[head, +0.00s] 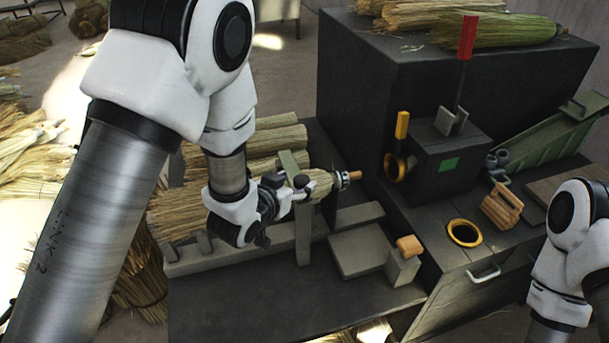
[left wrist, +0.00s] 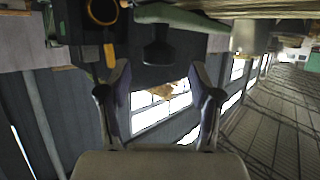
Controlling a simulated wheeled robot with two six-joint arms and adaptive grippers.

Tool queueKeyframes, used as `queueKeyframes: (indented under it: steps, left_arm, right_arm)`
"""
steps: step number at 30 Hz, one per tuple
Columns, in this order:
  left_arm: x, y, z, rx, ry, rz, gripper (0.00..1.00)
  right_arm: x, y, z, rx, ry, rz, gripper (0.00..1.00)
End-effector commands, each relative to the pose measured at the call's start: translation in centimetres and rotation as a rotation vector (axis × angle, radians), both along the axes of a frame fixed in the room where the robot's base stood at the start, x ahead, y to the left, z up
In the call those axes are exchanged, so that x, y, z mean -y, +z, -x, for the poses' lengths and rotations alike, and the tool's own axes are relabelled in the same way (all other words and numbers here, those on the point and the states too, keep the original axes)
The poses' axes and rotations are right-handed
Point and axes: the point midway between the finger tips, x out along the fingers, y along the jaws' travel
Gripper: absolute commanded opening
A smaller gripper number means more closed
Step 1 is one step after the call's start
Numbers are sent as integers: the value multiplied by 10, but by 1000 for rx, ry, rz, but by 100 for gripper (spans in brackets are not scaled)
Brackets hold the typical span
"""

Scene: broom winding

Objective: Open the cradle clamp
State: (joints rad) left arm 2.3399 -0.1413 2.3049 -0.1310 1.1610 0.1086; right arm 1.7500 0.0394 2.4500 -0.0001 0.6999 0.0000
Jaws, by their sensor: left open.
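A wooden handle end (head: 355,175) sticks out of the bundle to the right. My left gripper (head: 284,190) is at the clamp's near side. In the left wrist view its two fingers (left wrist: 160,75) are spread with nothing between them. A green bar (left wrist: 185,18) and a dark knob-like part (left wrist: 155,48) lie just beyond the fingertips. My right gripper is out of frame.
Straw bundles (head: 265,140) lie behind the cradle. To the right stand a dark machine box (head: 440,160) with a red-tipped lever (head: 467,38), a yellow ring (head: 464,233), a wooden-topped block (head: 408,246) and a drawer handle (head: 484,273). The front bench top (head: 270,290) is clear.

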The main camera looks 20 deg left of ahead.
Motion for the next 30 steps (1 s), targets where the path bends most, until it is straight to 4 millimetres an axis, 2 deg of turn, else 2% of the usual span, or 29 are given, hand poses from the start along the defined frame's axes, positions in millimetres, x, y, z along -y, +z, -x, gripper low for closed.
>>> queueKeyframes:
  steps: [3, 6, 14, 17, 19, 20, 30]
  left_arm:
    - [4, -6, -20, 0, -1, 0, 64]
    - [6, -12, -29, -1, 0, 1, 64]
    - [6, -15, -33, -1, 0, 1, 64]
    - [6, -15, -33, -1, 0, 1, 32]
    - [6, -15, -33, -2, 0, 1, 7]
    - [6, -15, -33, -2, 0, 1, 0]
    - [5, -8, -31, -19, 1, 12, 0]
  right_arm:
    - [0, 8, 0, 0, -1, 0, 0]
    - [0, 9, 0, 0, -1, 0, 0]
    - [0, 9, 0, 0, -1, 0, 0]
    - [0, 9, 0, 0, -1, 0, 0]
    - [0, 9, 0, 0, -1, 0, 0]
    - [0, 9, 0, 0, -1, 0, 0]
    - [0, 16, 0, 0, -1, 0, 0]
